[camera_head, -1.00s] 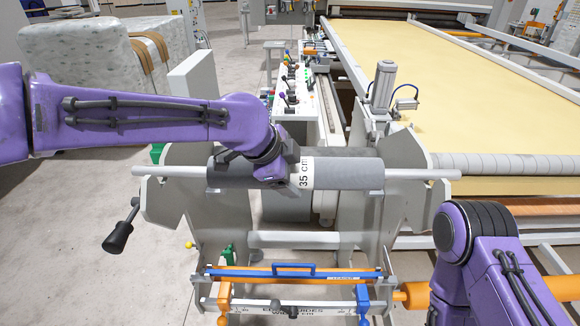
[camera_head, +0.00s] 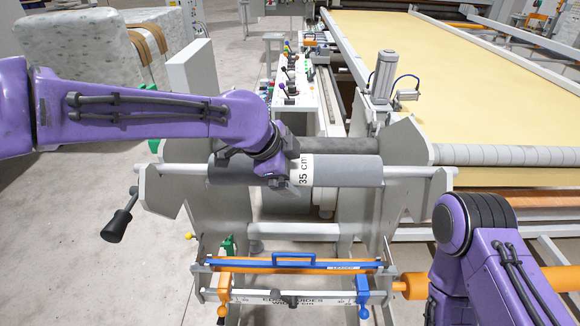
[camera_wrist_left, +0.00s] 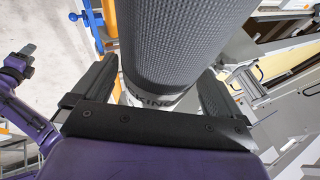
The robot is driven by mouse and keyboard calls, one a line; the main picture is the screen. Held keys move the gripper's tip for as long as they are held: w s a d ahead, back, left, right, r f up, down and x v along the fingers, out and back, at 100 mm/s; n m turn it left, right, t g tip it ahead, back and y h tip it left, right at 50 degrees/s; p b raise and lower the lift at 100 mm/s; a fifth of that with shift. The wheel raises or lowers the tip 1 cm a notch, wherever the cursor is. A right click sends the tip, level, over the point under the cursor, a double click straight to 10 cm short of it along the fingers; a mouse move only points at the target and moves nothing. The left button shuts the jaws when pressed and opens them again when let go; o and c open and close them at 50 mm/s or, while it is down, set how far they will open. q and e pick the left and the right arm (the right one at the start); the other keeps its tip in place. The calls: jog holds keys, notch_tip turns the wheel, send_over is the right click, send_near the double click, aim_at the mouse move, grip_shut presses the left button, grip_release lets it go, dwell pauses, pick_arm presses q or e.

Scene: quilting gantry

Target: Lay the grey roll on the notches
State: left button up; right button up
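The grey roll (camera_head: 345,170), with a white "35 cm" label, sits on a pale rod whose ends stick out on both sides. My left gripper (camera_head: 285,172) is around the roll near the label. The rod lies level across the stand's left side plate (camera_head: 165,195) and right side plate (camera_head: 408,165). I cannot tell whether it touches the notches. My right arm's small grey end (camera_wrist_left: 27,50) shows at the left of the wrist view, fingers unclear.
A darker roller (camera_head: 345,145) lies just behind the grey roll. A black-knobbed lever (camera_head: 117,226) sticks out at left. A blue-handled bar (camera_head: 295,263) and orange roller (camera_head: 410,287) are in front. The yellow quilting bed (camera_head: 460,90) is behind right.

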pick_arm(q)
jog(key=shift+s, duration=0.1)
jog(key=shift+s+a+r, duration=0.1)
jog(key=shift+a+r, duration=0.1)
jog(key=b+v, duration=0.2)
jog(key=v, duration=0.8)
jog(key=shift+d, duration=0.1)
